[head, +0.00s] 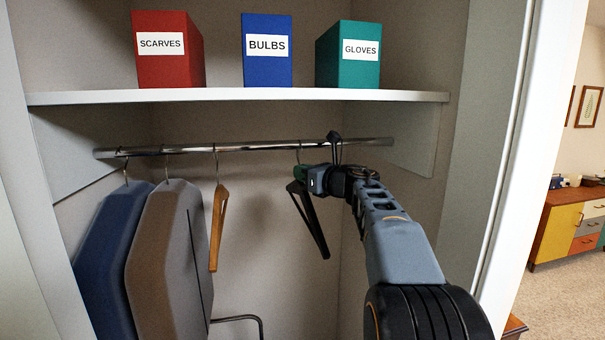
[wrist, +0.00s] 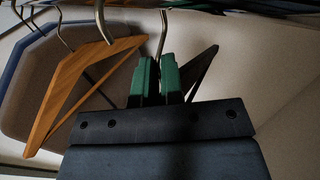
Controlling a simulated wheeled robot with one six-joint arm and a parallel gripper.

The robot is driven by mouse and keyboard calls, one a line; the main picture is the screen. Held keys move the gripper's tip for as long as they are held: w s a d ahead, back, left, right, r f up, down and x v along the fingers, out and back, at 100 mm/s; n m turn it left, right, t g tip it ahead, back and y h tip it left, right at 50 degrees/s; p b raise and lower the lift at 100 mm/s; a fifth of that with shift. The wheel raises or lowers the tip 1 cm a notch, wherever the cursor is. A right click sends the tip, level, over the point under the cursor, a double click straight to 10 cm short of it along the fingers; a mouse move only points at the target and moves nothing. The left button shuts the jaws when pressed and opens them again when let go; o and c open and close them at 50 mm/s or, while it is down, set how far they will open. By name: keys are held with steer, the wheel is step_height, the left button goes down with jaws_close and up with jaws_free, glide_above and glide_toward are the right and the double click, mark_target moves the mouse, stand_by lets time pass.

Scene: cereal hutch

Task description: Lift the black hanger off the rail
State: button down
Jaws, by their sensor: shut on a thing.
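The black hanger (head: 311,222) is at the right part of the metal rail (head: 250,146) in the head view, its hook reaching up to the rail. My gripper (head: 300,174) is at the top of this hanger, just below the rail. In the wrist view, the green fingers (wrist: 158,80) are closed around the hanger's neck, with the metal hook rising above them. Part of the dark hanger (wrist: 203,72) shows to the right of the fingers. The gripper hides the middle of the hanger. Whether the hook still touches the rail is hard to tell.
A wooden hanger (head: 218,225), a brown garment (head: 168,255) and a blue garment (head: 108,255) hang to the left. A white shelf (head: 235,96) above the rail holds red, blue and green boxes. A side wall stands close right of my arm.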

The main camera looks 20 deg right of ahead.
stand_by(0.4)
steer(key=c, duration=1.2)
jaws_free()
